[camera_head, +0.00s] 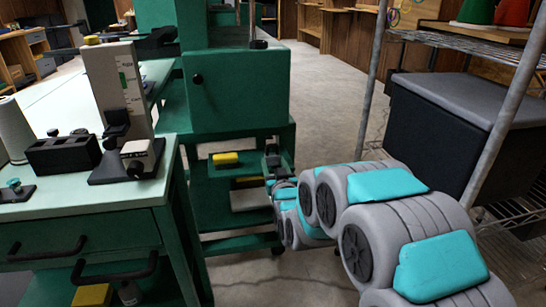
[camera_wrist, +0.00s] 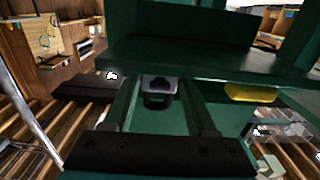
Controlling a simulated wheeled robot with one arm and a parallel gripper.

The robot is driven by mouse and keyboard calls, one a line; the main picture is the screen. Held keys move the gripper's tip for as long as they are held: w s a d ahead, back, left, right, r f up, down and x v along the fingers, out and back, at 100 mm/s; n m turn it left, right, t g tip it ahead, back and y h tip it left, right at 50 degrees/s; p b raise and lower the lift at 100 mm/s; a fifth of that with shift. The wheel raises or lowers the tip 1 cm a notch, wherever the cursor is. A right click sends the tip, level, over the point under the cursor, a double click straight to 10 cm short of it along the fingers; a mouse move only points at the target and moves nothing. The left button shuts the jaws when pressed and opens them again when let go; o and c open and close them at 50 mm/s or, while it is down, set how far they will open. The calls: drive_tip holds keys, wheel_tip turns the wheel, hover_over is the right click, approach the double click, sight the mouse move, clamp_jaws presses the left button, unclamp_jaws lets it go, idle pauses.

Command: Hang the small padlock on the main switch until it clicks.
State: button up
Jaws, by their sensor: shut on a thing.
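My gripper (camera_head: 274,165) is at the far end of my arm, low in front of the green stand; its jaws are small and partly hidden there. In the wrist view my gripper (camera_wrist: 160,92) has its fingers on both sides of a small grey piece with a dark loop-like part, which looks like the small padlock (camera_wrist: 158,84). Fine detail of it is too small to read. A round black knob (camera_head: 197,79) sits on the front of the green cabinet (camera_head: 240,95), up and left of my gripper. I cannot tell whether it is the main switch.
A green workbench (camera_head: 85,210) at left holds a grey stand-like instrument (camera_head: 118,88) and a black block (camera_head: 62,154). A yellow box (camera_head: 225,158) lies on the stand's shelf. A wire rack with a dark bin (camera_head: 440,130) is at right. Concrete floor (camera_head: 325,90) is clear behind.

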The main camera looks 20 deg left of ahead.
sight(272, 146)
drive_tip(key=c, duration=0.7)
drive_tip(key=shift+r, duration=2.45)
